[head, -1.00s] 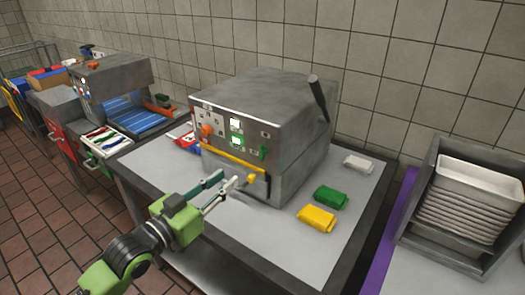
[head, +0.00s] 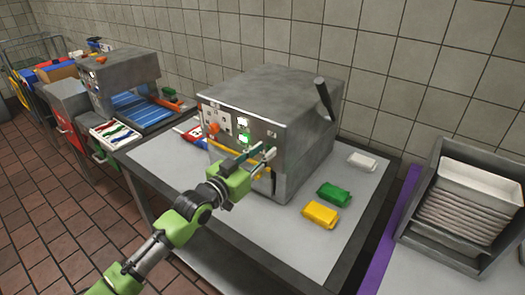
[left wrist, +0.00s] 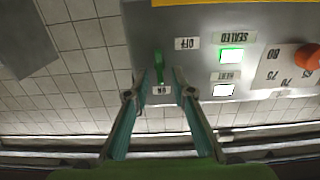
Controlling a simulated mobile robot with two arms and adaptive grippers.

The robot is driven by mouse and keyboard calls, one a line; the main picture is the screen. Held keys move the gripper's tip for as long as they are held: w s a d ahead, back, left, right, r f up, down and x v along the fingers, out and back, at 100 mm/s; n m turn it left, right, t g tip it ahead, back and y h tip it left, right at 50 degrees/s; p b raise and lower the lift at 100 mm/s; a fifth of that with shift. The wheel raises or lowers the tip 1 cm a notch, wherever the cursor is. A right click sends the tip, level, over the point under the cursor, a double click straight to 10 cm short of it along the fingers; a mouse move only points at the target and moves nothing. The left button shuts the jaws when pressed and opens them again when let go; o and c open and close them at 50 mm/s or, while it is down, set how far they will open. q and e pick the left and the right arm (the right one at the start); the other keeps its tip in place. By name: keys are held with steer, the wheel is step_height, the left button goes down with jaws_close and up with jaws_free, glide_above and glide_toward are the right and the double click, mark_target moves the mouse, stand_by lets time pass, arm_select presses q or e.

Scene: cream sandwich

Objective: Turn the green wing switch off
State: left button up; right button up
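The green wing switch (left wrist: 159,65) shows in the left wrist view on the grey front of the sealing machine (head: 292,105). That view is upside down. The switch's wing stands upright in it, its lower end near the "ON" label (left wrist: 162,90); the "OFF" label (left wrist: 187,43) is to the right of its top. My left gripper (left wrist: 165,72) is open, with one fingertip on each side of the switch; I cannot tell whether they touch it. In the head view, my left gripper (head: 263,155) is at the machine's front and hides the switch. My right gripper is not in view.
Beside the switch are a lit green "SEALED" lamp (left wrist: 231,54), a lit white lamp (left wrist: 223,89) and an orange knob (left wrist: 307,57). Yellow (head: 320,215), green (head: 334,192) and white (head: 362,161) packs lie on the table right of the machine. A tray rack (head: 470,205) stands farther right.

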arm_select(q)
jaws_close()
steer(key=shift+n, duration=0.3)
steer(key=n, duration=0.5)
steer(key=f+n, duration=0.1)
steer(key=n, duration=0.5)
steer(key=a+n, duration=0.1)
steer(key=n, duration=0.5)
steer(key=shift+w+f, duration=0.15)
steer(key=shift+w, duration=0.2)
steer(key=shift+n, duration=0.3)
